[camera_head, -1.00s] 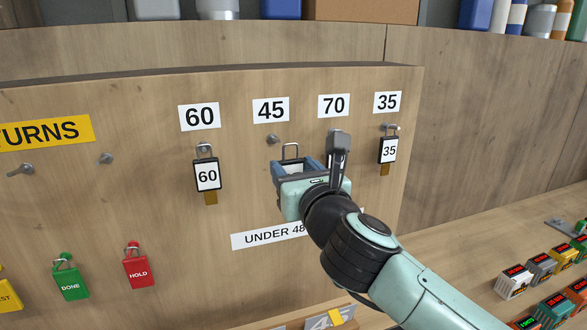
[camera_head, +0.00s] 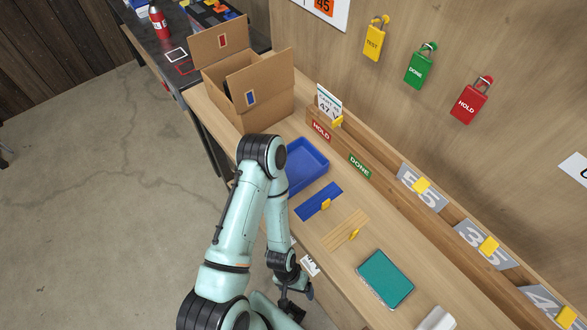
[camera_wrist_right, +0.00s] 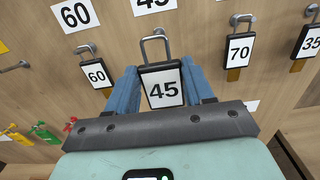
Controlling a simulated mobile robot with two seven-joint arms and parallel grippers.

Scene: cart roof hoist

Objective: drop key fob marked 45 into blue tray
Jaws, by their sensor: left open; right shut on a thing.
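The key fob marked 45 (camera_wrist_right: 166,88) is a black tag with a white label and a metal shackle. In the right wrist view it sits upright between the blue fingers of my right gripper (camera_wrist_right: 160,92), which is shut on it. Its shackle shows close to a metal peg; I cannot tell whether it is clear of it. The blue tray (camera_head: 308,163) lies on the wooden bench in the head view and looks empty. My right gripper is outside the head view.
A cardboard box (camera_head: 262,90) stands open beyond the tray. Fobs marked 60 (camera_wrist_right: 97,75) and 70 (camera_wrist_right: 239,51) hang beside the held one.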

